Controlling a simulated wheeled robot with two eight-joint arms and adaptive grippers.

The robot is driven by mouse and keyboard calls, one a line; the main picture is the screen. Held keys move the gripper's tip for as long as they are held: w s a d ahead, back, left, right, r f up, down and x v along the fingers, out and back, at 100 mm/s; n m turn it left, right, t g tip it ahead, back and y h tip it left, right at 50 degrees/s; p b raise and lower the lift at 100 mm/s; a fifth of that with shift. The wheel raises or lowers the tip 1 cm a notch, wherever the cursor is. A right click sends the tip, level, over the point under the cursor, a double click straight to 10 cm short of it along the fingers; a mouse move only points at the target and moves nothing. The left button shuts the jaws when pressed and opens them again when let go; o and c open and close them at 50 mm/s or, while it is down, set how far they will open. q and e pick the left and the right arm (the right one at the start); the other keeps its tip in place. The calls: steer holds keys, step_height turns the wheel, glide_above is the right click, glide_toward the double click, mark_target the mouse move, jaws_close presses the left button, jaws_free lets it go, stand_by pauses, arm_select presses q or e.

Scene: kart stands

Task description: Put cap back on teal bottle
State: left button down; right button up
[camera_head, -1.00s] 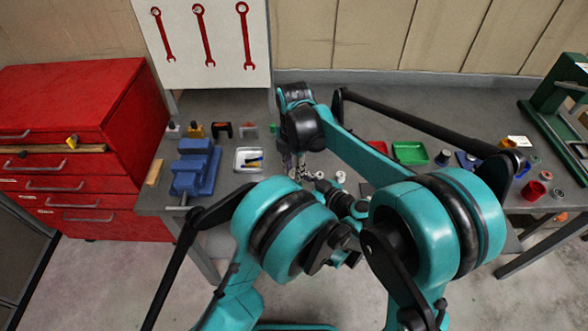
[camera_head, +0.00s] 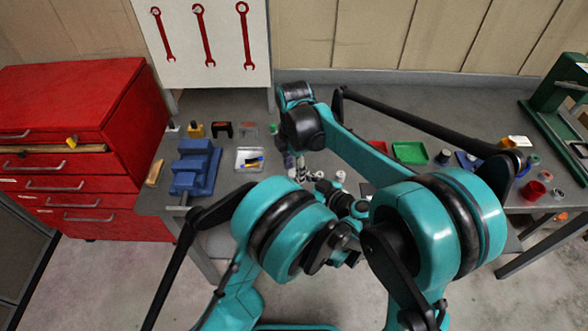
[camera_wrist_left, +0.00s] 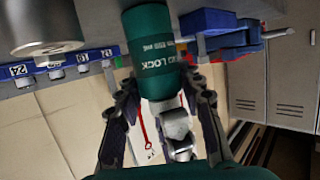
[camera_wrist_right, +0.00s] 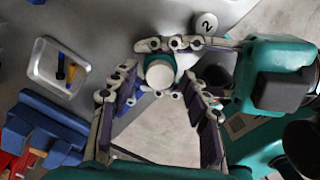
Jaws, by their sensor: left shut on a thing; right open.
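My left gripper (camera_wrist_left: 163,115) is shut on the teal bottle (camera_wrist_left: 158,55), whose lettered side faces the left wrist camera. In the right wrist view the bottle shows end-on as a white round top (camera_wrist_right: 160,73) with a teal rim. I cannot tell whether that white top is the cap or the bare bottle end. My right gripper (camera_wrist_right: 162,85) is open and empty, with its fingers to either side of the white top and apart from it. In the head view both grippers are close together over the bench, and my arms largely hide the bottle.
A white disc marked 2 (camera_wrist_right: 207,24) is close to the left gripper. A metal tray (camera_head: 249,159) and a blue vise (camera_head: 195,168) stand to the left on the bench (camera_head: 225,110). A green tray (camera_head: 410,152) and red cup (camera_head: 533,190) stand to the right.

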steer(key=shift+r, duration=2.15)
steer(key=shift+c, duration=0.4)
step_height(320, 180, up, 4)
steer(key=n, duration=0.3)
steer(key=shift+f, duration=0.2)
steer(key=shift+f, duration=4.05)
jaws_close()
